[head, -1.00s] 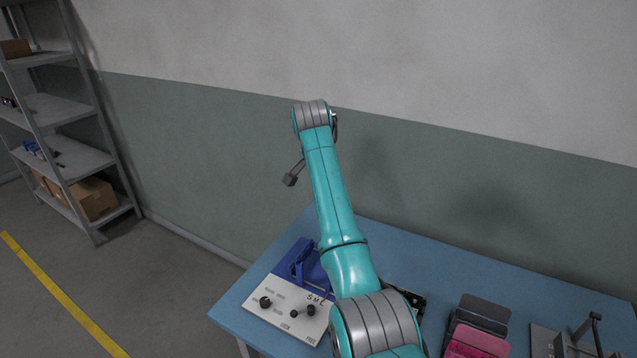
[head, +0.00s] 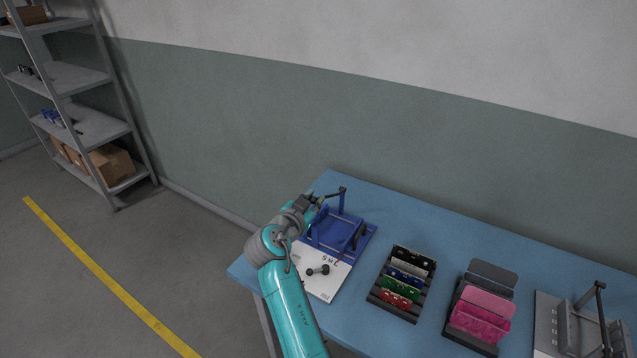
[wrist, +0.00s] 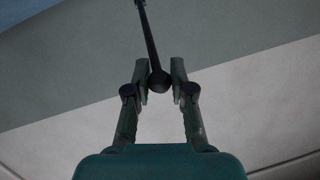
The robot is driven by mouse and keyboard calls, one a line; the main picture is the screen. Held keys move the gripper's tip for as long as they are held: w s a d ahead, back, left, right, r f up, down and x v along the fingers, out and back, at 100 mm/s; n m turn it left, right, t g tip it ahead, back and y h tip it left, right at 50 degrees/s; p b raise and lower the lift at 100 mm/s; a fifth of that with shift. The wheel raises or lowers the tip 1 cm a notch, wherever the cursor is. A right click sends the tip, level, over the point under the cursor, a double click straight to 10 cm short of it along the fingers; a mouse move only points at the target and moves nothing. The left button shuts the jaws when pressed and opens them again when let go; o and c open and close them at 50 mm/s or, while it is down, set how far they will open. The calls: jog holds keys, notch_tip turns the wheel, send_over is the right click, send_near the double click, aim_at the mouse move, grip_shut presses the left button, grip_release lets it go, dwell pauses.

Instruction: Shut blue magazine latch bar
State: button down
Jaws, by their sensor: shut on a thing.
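The blue magazine (head: 320,242) stands on the table at the back left, behind a white panel marked S M L. In the wrist view, the bar (wrist: 149,38) comes down from the top and ends in a round dark knob (wrist: 159,82). My gripper's fingers (wrist: 162,72) are on both sides of the knob, shut on it. My arm hides part of the white panel.
A dark rack with several coloured pieces (head: 401,283), a stand with pink pads (head: 482,308) and a grey fixture (head: 560,325) stand to the right on the blue table (head: 430,228). A wall is behind; shelving (head: 88,130) is far left.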

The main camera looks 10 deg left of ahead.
notch_tip(320, 180, down, 8)
jog(key=s+t, duration=0.1)
jog(key=s, duration=0.1)
jog(key=shift+a+t, duration=0.35)
jog(key=shift+t, duration=0.05)
jog(key=shift+f, duration=0.15)
jog(key=c, duration=1)
grip_release()
jog(key=shift+w, duration=0.1)
jog(key=v, duration=1.2)
jog(key=shift+a, duration=0.1)
